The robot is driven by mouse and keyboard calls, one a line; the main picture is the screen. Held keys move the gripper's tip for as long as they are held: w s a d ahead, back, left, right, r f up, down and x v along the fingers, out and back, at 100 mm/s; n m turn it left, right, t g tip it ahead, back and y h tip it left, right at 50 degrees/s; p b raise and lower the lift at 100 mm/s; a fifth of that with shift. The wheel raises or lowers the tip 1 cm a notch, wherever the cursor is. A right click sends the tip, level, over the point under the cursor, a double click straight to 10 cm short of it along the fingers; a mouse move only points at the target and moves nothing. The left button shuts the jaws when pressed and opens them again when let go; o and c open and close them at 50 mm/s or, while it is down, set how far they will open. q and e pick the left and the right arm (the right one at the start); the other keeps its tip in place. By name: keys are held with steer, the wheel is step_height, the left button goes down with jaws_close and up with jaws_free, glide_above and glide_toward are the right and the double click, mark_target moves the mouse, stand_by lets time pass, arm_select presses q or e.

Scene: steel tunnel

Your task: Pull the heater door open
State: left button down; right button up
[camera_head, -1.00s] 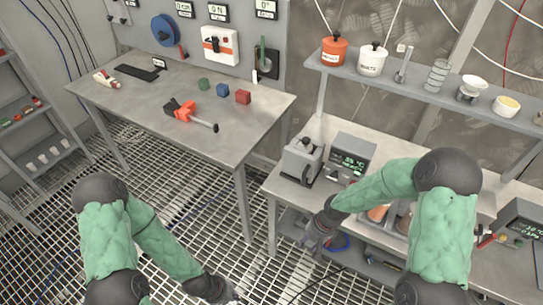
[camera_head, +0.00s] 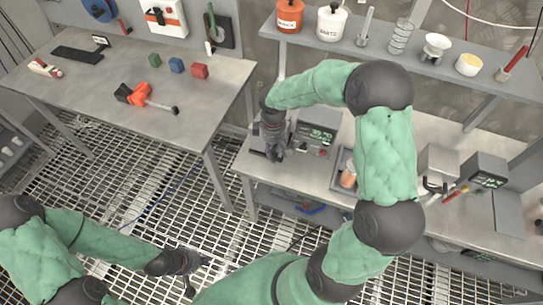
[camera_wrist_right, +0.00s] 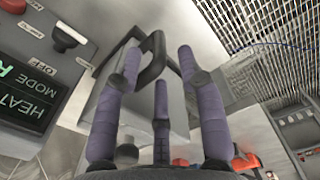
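The heater (camera_head: 318,134) is a grey unit with a lit display, on the left part of the right-hand bench. In the right wrist view its display (camera_wrist_right: 31,92) shows green text, and a dark arched handle (camera_wrist_right: 156,42) stands on a pale grey door (camera_wrist_right: 178,112). My right gripper (camera_head: 273,152) is at the heater and hides most of the door in the head view. In the wrist view its purple fingers (camera_wrist_right: 158,62) are apart, either side of the handle; I cannot tell whether they touch it. My left gripper (camera_head: 190,272) is low over the floor grating, fingers spread and empty.
The left table (camera_head: 100,85) holds an orange-and-black tool (camera_head: 141,94) and coloured cubes. A shelf (camera_head: 385,58) with containers runs above the bench. Another pale box (camera_head: 438,163) with a dark handle stands further right. Open floor grating lies between the tables.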

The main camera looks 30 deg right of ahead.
step_height(320, 180, down, 6)
steer(key=shift+w+r+b, duration=0.1)
steer(key=shift+b, duration=0.4)
jaws_close()
